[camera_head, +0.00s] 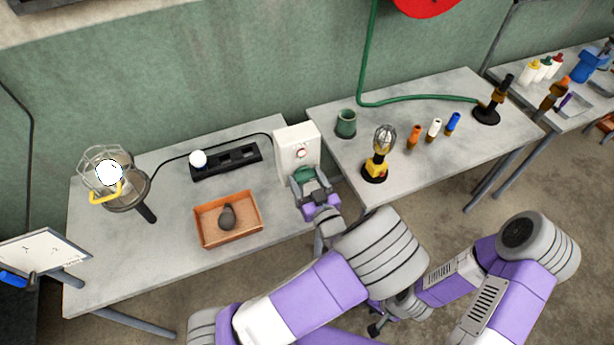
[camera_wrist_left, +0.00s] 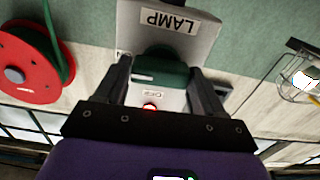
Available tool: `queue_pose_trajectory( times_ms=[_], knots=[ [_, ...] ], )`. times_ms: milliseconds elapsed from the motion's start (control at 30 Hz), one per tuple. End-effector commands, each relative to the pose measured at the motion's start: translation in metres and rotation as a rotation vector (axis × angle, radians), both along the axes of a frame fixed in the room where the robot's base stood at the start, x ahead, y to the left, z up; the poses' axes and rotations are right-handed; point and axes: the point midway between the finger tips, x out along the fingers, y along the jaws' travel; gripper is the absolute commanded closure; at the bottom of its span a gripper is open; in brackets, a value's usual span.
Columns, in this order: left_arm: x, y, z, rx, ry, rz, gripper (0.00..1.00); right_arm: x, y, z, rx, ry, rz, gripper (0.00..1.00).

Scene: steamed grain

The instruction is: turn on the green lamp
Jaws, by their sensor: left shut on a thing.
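A white box (camera_head: 296,146) with a "LAMP" label (camera_wrist_left: 168,19), upside down in the left wrist view, stands at the right end of the left table. A green part (camera_wrist_left: 163,68) sits on its front, between the fingers of my left gripper (camera_head: 305,180). The gripper is shut on this part. An "OFF" label (camera_wrist_left: 153,94) and a small red light (camera_wrist_left: 149,106) show beside it. A caged lamp (camera_head: 124,198) with a bright white bulb lies at the table's left. I see no lamp that is clearly green. My right gripper (camera_head: 378,326) is low, its fingers unclear.
An orange tray (camera_head: 208,239) with a dark lump and a black strip (camera_head: 225,164) with a white ball are on the left table. The right table holds a green cup (camera_head: 346,124), a yellow caged lamp (camera_head: 376,168) and several small bottles. A green hose (camera_head: 420,98) crosses it.

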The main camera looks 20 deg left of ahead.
Motion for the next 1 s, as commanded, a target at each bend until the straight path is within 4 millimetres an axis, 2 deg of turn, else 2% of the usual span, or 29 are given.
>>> queue_pose_trajectory(
  times_ms=[367,400,500,800,1000],
  knots=[
    [0.000,0.000,0.000,0.036,0.030,0.000,0.62,0.000,0.000,0.003,0.000,0.000,0.000,0.62],
    [0.000,0.000,0.000,0.036,0.030,0.000,0.25,0.000,0.000,0.003,0.000,0.000,0.000,0.62],
    [0.000,0.000,0.000,0.035,0.030,0.000,0.11,0.000,0.000,0.003,0.000,0.000,0.000,0.62],
    [-0.001,-0.002,0.000,0.034,0.029,-0.001,0.11,0.000,0.000,0.003,0.000,0.000,0.000,0.62],
    [-0.020,-0.019,0.000,0.034,0.030,-0.004,0.11,0.000,0.000,0.002,0.000,0.000,0.000,0.62]
  ],
)
